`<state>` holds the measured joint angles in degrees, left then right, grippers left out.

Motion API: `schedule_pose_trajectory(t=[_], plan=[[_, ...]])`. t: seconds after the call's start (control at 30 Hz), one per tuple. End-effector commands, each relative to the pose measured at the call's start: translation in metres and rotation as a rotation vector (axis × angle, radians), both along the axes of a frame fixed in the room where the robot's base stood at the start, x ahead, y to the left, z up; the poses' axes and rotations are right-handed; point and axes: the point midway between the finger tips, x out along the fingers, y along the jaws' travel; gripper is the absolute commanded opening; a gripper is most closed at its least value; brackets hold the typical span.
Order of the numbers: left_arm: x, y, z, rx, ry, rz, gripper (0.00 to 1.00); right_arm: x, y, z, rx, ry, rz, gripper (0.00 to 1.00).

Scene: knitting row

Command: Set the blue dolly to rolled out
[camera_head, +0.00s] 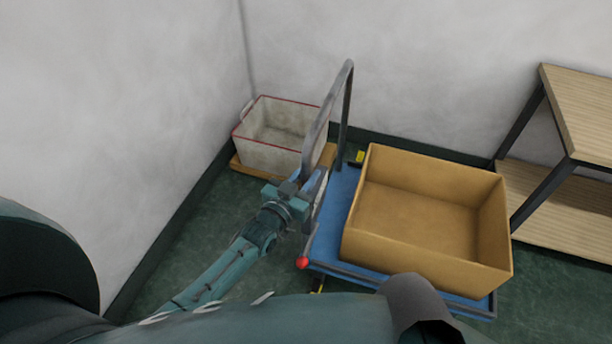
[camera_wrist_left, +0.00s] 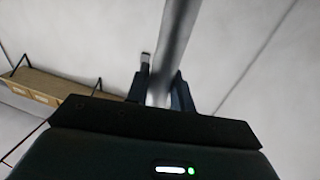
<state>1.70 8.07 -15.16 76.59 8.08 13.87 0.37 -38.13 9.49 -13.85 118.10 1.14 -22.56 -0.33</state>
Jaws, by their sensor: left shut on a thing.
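The blue dolly (camera_head: 340,205) stands on the green floor in the head view, with a grey tube handle (camera_head: 346,95) rising at its left end. An open, empty-looking cardboard box (camera_head: 420,215) sits on its deck. My left gripper (camera_head: 316,185) is at the near upright of the handle and is shut on it. In the left wrist view the grey handle tube (camera_wrist_left: 178,45) runs up between the two dark fingers (camera_wrist_left: 160,95). My right gripper does not show in either view.
A pale bin with a red rim (camera_head: 275,135) stands on a wooden board in the corner, left of the handle. A wooden shelf unit with dark legs (camera_head: 575,110) stands at the right. Walls close off the left and back. Some green floor (camera_head: 200,215) is bare at the left.

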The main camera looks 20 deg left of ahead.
Motion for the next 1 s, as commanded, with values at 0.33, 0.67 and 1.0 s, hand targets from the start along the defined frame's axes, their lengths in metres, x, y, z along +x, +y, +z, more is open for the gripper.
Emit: schedule_pose_trajectory(t=[0.33,0.67,1.0], plan=[[-0.003,-0.001,-0.003,0.000,0.005,-0.002,0.42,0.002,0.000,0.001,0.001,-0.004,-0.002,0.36],[-0.007,0.001,-0.002,0.001,0.004,-0.001,0.43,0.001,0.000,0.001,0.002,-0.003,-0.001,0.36],[-0.071,0.016,-0.004,0.002,0.008,-0.002,0.43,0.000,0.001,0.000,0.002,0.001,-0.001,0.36]])
